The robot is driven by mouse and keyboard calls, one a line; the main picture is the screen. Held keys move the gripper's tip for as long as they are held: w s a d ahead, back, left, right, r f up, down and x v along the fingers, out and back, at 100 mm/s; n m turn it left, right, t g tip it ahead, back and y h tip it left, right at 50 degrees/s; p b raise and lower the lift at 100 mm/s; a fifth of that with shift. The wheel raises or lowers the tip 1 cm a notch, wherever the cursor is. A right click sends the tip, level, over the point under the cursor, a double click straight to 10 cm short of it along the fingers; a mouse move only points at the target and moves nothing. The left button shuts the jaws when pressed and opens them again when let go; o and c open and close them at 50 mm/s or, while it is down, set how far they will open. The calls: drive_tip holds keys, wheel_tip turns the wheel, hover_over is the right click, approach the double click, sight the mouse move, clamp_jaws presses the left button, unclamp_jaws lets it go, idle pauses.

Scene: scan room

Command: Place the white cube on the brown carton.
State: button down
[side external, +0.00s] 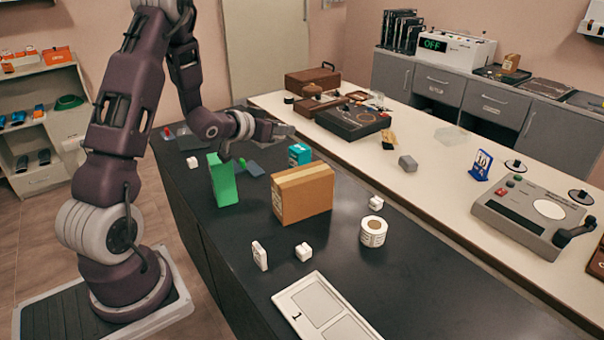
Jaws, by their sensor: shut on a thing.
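The brown carton (303,193) stands upright on the black counter, with a paler tape strip along its top. My gripper (284,131) is above and behind the carton, apart from it. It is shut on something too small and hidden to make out. Small white cube-like blocks lie on the black counter: one (303,252) in front of the carton, one (376,202) to its right and one (192,163) at the far left. I cannot tell which of these, if any, is the task's white cube.
A tall green box (224,182) stands left of the carton, and a teal box (299,154) behind it. The counter's right front is clear.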

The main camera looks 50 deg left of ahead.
sight(303, 173)
drive_tip(key=w+d+m+h, duration=0.2)
drive_tip(key=d+m+h, duration=0.1)
drive_tip(key=d, duration=0.4)
wheel_tip(303, 173, down, 9)
drive_tip(key=shift+w+r, duration=0.1)
drive_tip(key=shift+r, duration=0.05)
drive_tip(key=c, duration=1)
unclamp_jaws()
drive_tip(key=shift+o, duration=0.2)
